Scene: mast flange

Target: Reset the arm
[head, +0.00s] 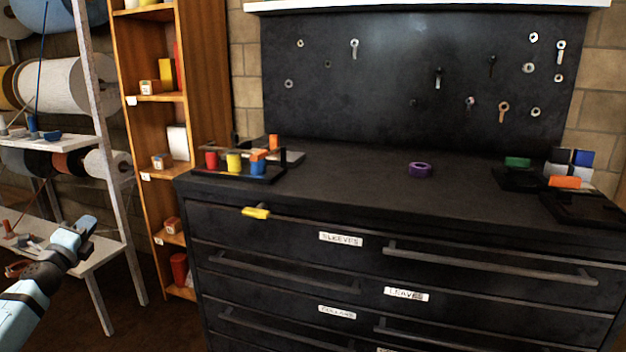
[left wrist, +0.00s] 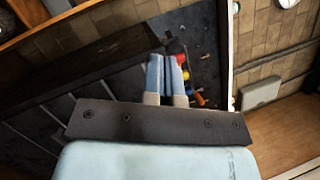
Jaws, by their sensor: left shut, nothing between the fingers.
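My left gripper (head: 88,224) is at the lower left of the head view, in front of the white rack and left of the black drawer cabinet (head: 290,226). Its light blue arm comes in from the bottom left corner. In the left wrist view the two pale blue fingers of the gripper (left wrist: 168,60) lie close together, shut and empty. It touches nothing that I can see. My right gripper is in neither view.
The cabinet top holds a purple ring (head: 420,169), a black tray (head: 238,176) with coloured pieces, and green and orange blocks at right. A yellow piece (head: 256,212) sits at the top drawer's handle. A wooden shelf (head: 166,120) stands behind the left gripper.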

